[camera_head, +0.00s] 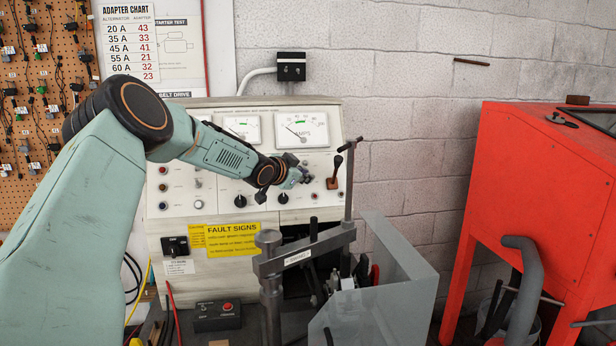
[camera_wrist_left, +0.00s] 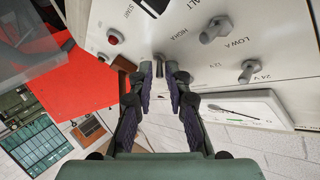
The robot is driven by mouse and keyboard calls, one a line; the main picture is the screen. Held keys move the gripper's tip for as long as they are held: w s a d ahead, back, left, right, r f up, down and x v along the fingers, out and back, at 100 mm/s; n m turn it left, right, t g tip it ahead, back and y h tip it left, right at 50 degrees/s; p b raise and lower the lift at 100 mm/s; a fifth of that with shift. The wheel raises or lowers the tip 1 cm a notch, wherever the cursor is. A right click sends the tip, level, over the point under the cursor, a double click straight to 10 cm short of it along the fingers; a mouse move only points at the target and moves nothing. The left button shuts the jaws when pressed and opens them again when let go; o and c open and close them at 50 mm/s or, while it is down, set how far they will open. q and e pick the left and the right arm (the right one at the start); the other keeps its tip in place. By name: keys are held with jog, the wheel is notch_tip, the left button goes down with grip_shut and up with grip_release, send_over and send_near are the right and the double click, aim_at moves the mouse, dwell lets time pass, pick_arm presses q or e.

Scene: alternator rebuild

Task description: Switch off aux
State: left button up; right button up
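The test bench's white panel (camera_head: 180,210) carries meters, knobs and toggle switches. My left gripper (camera_head: 300,176) is close to its right part, below the AMPS meter (camera_head: 301,130). In the left wrist view its two dark fingers (camera_wrist_left: 160,80) point at the panel with a narrow gap between them. A small grey toggle (camera_wrist_left: 159,62) shows at the fingertips; contact is unclear. Two more grey toggles, one near LOW A (camera_wrist_left: 215,30) and one near 24 V (camera_wrist_left: 252,70), are apart from the fingers. I cannot read an AUX label. My right gripper is not in view.
A lever on a brown plate (camera_head: 333,172) and a red button (camera_head: 314,193) are close to the gripper. A grey clamp arm (camera_head: 300,253) and a clear guard (camera_head: 395,255) stand in front of the bench. A red cabinet (camera_head: 540,180) is at right.

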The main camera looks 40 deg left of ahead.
pick_arm(q)
jog(key=shift+s+d+r, duration=0.25)
jog(key=shift+s, duration=0.1)
jog(key=shift+c, duration=0.2)
jog(key=shift+w+a+f, duration=0.15)
jog(key=shift+a+f, duration=0.1)
jog(key=shift+a, duration=0.05)
grip_shut()
jog(key=shift+d+r, duration=0.1)
